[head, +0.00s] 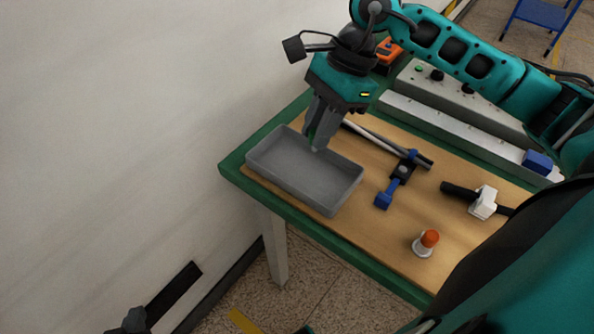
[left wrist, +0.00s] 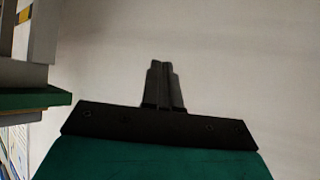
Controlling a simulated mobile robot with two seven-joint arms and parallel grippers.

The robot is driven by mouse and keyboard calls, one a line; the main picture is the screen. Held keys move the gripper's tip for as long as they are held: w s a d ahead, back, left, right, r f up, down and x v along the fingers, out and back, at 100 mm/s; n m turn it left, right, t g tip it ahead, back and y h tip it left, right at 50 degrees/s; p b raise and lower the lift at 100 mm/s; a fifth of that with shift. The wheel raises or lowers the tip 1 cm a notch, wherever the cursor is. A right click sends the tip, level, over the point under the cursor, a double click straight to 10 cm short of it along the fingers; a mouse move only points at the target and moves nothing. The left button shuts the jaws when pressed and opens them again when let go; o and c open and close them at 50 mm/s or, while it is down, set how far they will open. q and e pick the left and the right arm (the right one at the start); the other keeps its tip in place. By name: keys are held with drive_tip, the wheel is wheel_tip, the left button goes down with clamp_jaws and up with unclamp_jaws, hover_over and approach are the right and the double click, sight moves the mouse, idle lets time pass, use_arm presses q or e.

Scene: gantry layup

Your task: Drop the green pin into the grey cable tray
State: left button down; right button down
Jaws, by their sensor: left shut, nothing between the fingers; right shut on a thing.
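The grey cable tray (head: 338,198) is a shallow open box at the left end of the workbench, and its visible floor looks empty. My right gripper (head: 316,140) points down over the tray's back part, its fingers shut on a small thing. Only a small pale bit shows at the fingertips; I take it to be the green pin, mostly hidden by the fingers, and its colour is hard to tell. My left gripper (left wrist: 164,85) is shut and empty in the left wrist view, in front of the bare wall, away from the tray.
On the wooden top lie a blue and black clamp (head: 396,183), grey and black rods, a white block (head: 483,203) on a black bar, and an orange-capped piece (head: 427,241). A control box (head: 445,90) stands behind. The wall is close at left.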

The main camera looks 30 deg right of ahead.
wheel_tip(320, 180, down, 4)
drive_tip(key=shift+r+b, duration=0.2)
drive_tip(key=shift+b, duration=0.65)
drive_tip(key=shift+f, duration=0.4)
drive_tip(key=c, duration=0.9)
unclamp_jaws()
use_arm(q)
drive_tip(key=shift+w+d+f, duration=0.2)
drive_tip(key=shift+w+d, duration=0.3)
drive_tip(key=shift+d, duration=0.05)
drive_tip(key=shift+s, duration=0.1)
